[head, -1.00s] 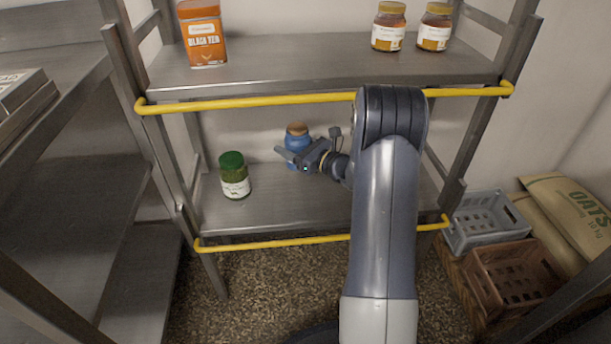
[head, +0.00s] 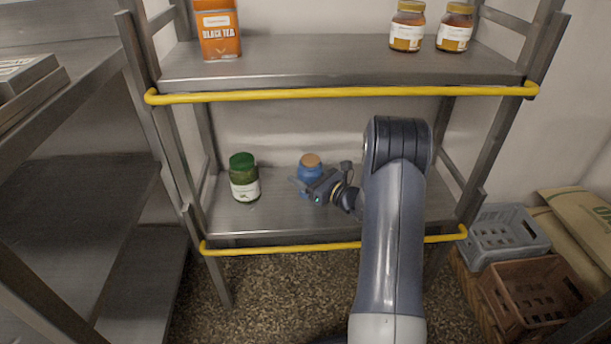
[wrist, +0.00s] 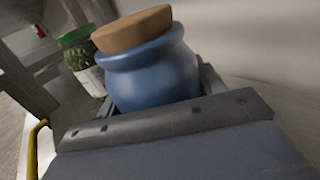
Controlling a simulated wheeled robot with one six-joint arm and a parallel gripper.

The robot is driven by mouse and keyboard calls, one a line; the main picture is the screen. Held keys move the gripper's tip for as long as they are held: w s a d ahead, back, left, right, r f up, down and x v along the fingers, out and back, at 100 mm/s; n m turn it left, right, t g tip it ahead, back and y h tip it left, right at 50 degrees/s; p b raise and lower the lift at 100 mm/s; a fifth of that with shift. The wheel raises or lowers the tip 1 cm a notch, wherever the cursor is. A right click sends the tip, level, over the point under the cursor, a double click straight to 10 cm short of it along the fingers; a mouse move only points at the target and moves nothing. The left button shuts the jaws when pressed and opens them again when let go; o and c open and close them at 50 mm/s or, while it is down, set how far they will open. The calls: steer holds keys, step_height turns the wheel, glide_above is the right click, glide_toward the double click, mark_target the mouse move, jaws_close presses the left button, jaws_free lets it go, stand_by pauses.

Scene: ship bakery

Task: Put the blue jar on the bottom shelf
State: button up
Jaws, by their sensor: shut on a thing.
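The blue jar (head: 309,172) with a cork-coloured lid is at the bottom shelf (head: 280,219), right of the green-lidded jar. My gripper (head: 308,184) is shut on it from the front right. In the wrist view the blue jar (wrist: 150,75) fills the middle, between the fingers, its lower part hidden by my gripper. The jar looks close to upright in the head view. I cannot tell whether its base touches the shelf.
A green-lidded jar (head: 244,178) stands on the bottom shelf to the left. A yellow rail (head: 285,248) runs along that shelf's front edge, another (head: 330,93) along the upper shelf. The upper shelf holds a tea tin (head: 217,30) and two honey-coloured jars (head: 407,27). Crates (head: 505,235) stand at right.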

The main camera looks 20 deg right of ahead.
steer(key=shift+f, duration=0.1)
steer(key=o, duration=1.4)
steer(key=shift+o, duration=0.2)
steer(key=p+v, duration=0.2)
steer(key=v, duration=0.3)
steer(key=p+v, duration=0.2)
steer(key=v, duration=0.3)
steer(key=shift+s+d+r, duration=0.15)
steer(key=shift+s+r, duration=0.1)
steer(key=shift+s, duration=0.15)
steer(key=shift+s+d+f, duration=0.1)
steer(key=shift+s+d, duration=0.2)
steer(key=shift+s, duration=0.25)
